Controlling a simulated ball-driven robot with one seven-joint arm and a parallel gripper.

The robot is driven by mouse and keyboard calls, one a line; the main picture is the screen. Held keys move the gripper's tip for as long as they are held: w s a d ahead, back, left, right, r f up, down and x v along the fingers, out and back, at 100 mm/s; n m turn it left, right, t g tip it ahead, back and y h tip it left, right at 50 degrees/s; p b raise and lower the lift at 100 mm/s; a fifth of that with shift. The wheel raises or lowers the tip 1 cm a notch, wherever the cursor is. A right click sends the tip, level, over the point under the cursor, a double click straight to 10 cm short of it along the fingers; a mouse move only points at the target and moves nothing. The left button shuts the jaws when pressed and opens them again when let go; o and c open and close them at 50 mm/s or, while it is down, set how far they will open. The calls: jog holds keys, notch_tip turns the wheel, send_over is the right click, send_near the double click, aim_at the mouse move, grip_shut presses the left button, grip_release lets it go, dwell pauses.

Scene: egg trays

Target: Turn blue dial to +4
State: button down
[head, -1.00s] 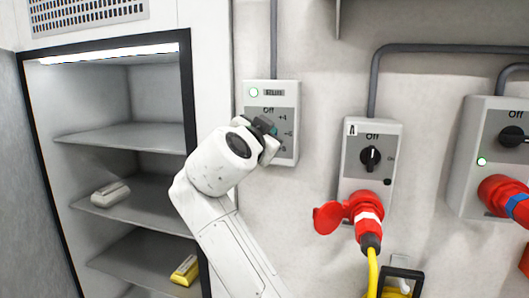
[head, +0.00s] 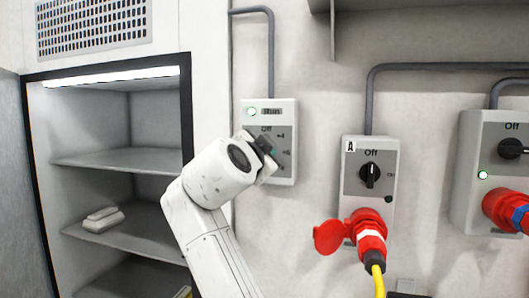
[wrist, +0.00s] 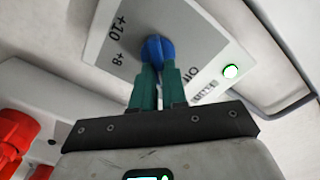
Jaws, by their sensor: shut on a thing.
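The blue dial (wrist: 157,48) sits on a grey-faced control box (head: 285,177) on the wall. My gripper (wrist: 158,68) has its two green fingers closed on the dial from either side in the wrist view. Marks +10 and +8 show left of the dial there, and Off shows to its right. In the head view my gripper (head: 268,150) covers the dial, with Off and some scale marks visible beside it. I cannot tell which mark the dial points to. A lit lamp (head: 252,111) sits next to a Run label at the top of the box.
An open cabinet (head: 187,110) with shelves stands left, a pale item (head: 103,219) on one. Right of the box is a switch box (head: 348,185) with a black knob and red plug (head: 370,233); another switch box (head: 465,170) is farther right. A conduit (head: 271,60) runs above the dial box.

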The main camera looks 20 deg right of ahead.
jog(key=c, duration=1.2)
grip_release()
jog(key=shift+o, duration=0.2)
jog(key=b+v, duration=0.1)
jog(key=v, duration=1)
